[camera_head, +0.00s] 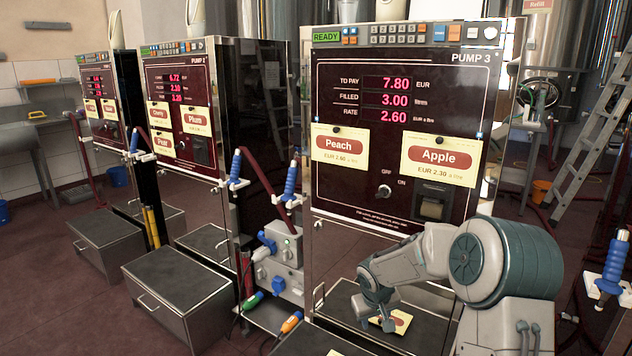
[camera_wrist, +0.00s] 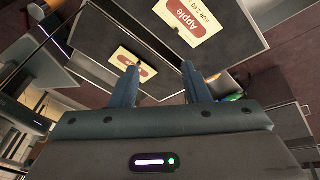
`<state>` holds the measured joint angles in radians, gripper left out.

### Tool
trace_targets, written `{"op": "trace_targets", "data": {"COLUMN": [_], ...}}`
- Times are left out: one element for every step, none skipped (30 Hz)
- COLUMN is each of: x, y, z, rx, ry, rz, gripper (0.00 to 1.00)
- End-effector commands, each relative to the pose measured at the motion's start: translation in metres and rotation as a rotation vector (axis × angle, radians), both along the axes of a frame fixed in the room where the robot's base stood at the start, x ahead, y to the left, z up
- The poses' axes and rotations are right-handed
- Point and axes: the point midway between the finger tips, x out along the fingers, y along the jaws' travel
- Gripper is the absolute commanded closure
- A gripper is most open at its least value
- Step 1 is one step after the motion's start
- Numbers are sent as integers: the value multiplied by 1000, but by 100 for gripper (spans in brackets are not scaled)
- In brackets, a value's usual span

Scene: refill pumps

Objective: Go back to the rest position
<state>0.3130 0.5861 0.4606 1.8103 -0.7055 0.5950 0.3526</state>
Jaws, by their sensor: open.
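My gripper (camera_head: 376,318) is low in front of Pump 3 (camera_head: 335,255), above the dark step at its base (camera_head: 420,330). In the wrist view the two fingers (camera_wrist: 160,76) stand apart with nothing between them. A cream card with a red label (camera_head: 398,322) lies on the step beside my gripper, partly hidden by it. In the wrist view a card reading Apple (camera_wrist: 185,18) lies on a dark surface beyond the fingertips. A second card with a red label (camera_wrist: 132,64) shows near the left finger; I cannot tell whether it is a reflection.
Pump 3 bears a Peach card (camera_head: 340,146) and an Apple card (camera_head: 439,156); its display (camera_head: 388,100) reads 7.80, 3.00 and 2.60. Other pumps (camera_head: 195,120) stand left. Blue nozzles (camera_head: 290,182) (camera_head: 614,262) flank Pump 3. A ladder (camera_head: 590,145) stands at right. Open floor lies at left.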

Motion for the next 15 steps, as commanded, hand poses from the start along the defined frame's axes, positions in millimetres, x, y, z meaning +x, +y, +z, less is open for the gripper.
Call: {"op": "trace_targets", "data": {"x": [-12,-20,-30,-37,-45,-56,-64,-72,-84,-92,-101,-112,-121,-130,-142], "y": [-1,-2,-3,-4,-4,-6,-7,-7,-8,-9,-9,-10,-11,-11,-12], "z": [35,48,65,78,90,106,118,130,146,157,168,183,194,204,218], "rx": [-20,-29,-40,-47,-53,-61,-66,-71,-75,-77,-78,-79,-79,-77,-74], "ry": [1,5,9,11,15,18,20,24,26,27,30,32,33,34,35], "rz": [-5,-9,-17,-22,-27,-37,-43,-51,-61,-69,-76,-87,-96,-103,-114], "gripper": [58,58,58,58,58,58,58,58,58,58,58,58,58,58,58]}}
